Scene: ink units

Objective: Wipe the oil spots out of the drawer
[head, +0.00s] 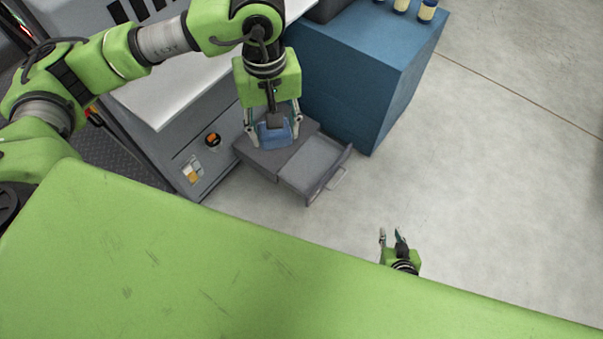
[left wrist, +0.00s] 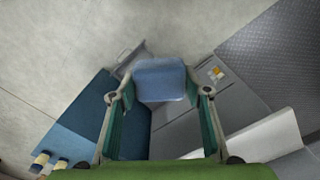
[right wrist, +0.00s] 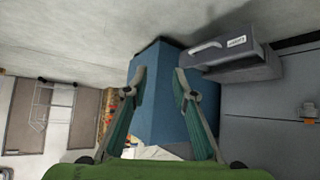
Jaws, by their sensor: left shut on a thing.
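My left gripper (head: 272,134) is shut on a blue cloth or pad (head: 275,133) above the grey drawer unit. The blue pad (left wrist: 160,80) also fills the space between its fingers in the left wrist view. The grey drawer (head: 314,164) is pulled out, with its handle (head: 335,178) at the front right. The pad is over the rear part of the unit, and I cannot tell whether it touches. No oil spots can be made out. The drawer front (right wrist: 235,48) with a white label shows in the right wrist view. My right gripper (head: 391,240) is open and empty, low and apart from the drawer.
A blue cabinet (head: 350,75) stands right behind the drawer unit, with several small jars (head: 427,10) on top. A grey machine with a white top (head: 190,88) stands at the left. The floor (head: 470,150) to the right is clear.

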